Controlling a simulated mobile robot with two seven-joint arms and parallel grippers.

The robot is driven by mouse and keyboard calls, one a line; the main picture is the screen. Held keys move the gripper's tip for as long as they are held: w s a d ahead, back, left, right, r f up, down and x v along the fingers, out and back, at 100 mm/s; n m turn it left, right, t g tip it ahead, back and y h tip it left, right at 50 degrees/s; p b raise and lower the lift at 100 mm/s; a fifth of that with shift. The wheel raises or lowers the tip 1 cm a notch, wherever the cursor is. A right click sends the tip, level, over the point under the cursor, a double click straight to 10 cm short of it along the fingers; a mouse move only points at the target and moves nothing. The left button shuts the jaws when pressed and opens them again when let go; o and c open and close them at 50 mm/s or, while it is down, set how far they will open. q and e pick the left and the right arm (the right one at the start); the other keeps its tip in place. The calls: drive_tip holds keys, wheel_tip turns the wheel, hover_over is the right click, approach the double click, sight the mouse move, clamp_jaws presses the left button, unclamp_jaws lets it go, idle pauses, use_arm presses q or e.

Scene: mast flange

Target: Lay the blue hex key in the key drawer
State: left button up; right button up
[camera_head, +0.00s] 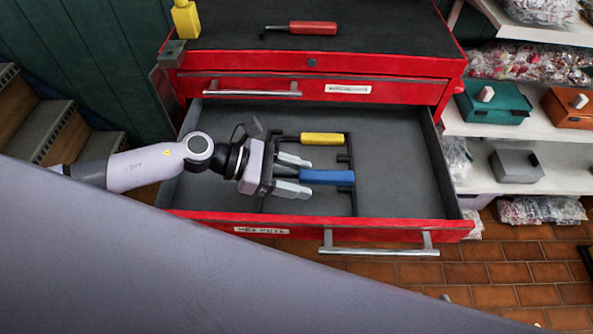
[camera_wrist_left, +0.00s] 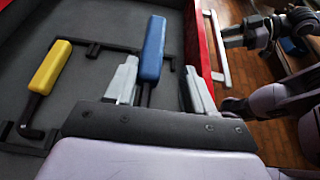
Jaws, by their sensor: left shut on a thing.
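The blue hex key (camera_head: 327,177) is in the open key drawer (camera_head: 400,190), over the right bar of a black rack (camera_head: 353,200). I cannot tell whether it rests on the rack. My left gripper (camera_head: 292,175) is shut on its dark shaft, with the blue handle sticking out past the fingertips. In the left wrist view, the blue handle (camera_wrist_left: 153,50) points away from my left gripper (camera_wrist_left: 160,90), its shaft running back between the fingers. The fingers hide part of the shaft.
A yellow hex key (camera_head: 322,139) lies on the rack behind the blue one. A red-handled key (camera_head: 312,28) and a yellow object (camera_head: 186,20) are on the chest top. The drawer's right part is bare. Shelves with boxes (camera_head: 494,103) stand at right.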

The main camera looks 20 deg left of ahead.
sight(294, 205)
use_arm(q)
drive_tip(key=shift+f, duration=0.1)
idle(0.3)
drive_tip(key=shift+f+b, duration=3.7)
drive_tip(key=shift+b, duration=0.05)
drive_tip(key=o, duration=1.2)
drive_tip(key=shift+s+f, duration=0.1)
drive_tip(key=shift+a, duration=0.1)
drive_tip(key=shift+a, duration=0.15)
drive_tip(key=b+v, duration=0.1)
drive_tip(key=v, duration=0.4)
drive_tip(key=shift+a, duration=0.2)
drive_tip(key=shift+s+a+r, duration=0.2)
drive_tip(key=shift+a+r, duration=0.3)
drive_tip(key=shift+r, duration=0.15)
